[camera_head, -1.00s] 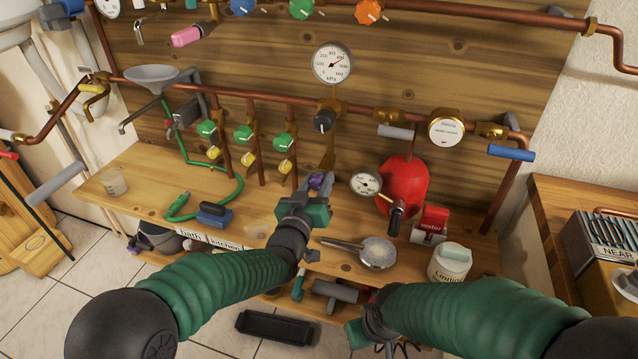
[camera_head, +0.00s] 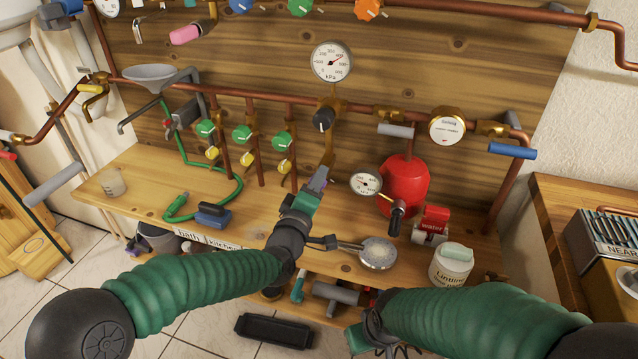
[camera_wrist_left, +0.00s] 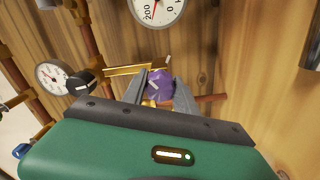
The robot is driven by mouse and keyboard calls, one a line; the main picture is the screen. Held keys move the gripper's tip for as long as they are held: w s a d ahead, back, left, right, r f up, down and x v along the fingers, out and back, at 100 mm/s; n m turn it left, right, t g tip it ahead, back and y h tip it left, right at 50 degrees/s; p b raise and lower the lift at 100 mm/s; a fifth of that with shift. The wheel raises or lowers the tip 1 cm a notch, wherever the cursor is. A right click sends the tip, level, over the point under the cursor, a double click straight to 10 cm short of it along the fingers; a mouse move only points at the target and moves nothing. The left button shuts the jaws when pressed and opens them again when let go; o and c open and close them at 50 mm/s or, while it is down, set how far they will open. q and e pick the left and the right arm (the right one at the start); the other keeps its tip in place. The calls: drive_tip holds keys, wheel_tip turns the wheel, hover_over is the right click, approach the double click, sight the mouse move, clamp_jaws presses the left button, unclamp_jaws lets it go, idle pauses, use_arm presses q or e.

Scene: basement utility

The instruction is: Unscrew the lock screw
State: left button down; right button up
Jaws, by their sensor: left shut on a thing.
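A purple lock screw with a pale mark (camera_wrist_left: 160,84) sits between the fingers of my left gripper (camera_wrist_left: 158,88) in the left wrist view. In the head view only a sliver of the purple screw (camera_head: 322,172) shows at the tips of my left gripper (camera_head: 320,178). The jaws are closed on its sides. The screw sits at the lower end of a brass pipe (camera_head: 330,140) below the black knob (camera_head: 323,119). My right gripper (camera_head: 366,338) is low at the bench front, and its jaws cannot be made out.
A red tank (camera_head: 405,180) with a small gauge (camera_head: 366,183) stands right of my left gripper. A shower head (camera_head: 378,253) and a white tub (camera_head: 452,264) are on the bench (camera_head: 140,200). Green valve knobs (camera_head: 242,132) are to the left.

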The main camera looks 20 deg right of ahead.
use_arm(q)
drive_tip(key=n, duration=0.3)
drive_tip(key=f+n, duration=0.1)
drive_tip(key=shift+a+n+b, duration=0.25)
drive_tip(key=shift+n+b, duration=0.35)
drive_tip(key=shift+n, duration=1.3)
drive_tip(key=c, duration=1.4)
unclamp_jaws()
drive_tip(key=o, duration=0.5)
drive_tip(key=shift+c, duration=0.2)
drive_tip(key=shift+r, duration=0.2)
